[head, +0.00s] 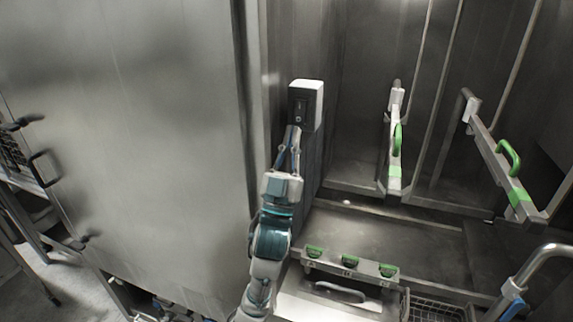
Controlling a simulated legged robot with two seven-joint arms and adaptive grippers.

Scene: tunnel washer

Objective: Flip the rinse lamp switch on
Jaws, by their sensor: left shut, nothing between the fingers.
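The rinse lamp switch (299,112) is a small dark rocker on the front of a box (314,93) with a dark face and white sides. The box is mounted on the steel wall at the upper middle. I cannot tell which way the rocker is set. My left gripper (294,131) is shut and empty, pointing up with its fingertips at the lower edge of the box, just below the rocker. I cannot tell whether the tips touch it. My right gripper is not in view.
A large steel panel (130,130) fills the left. Two arms with green handles (397,139) (508,157) stand in the bay at right. A bent metal pipe (535,262) is at lower right.

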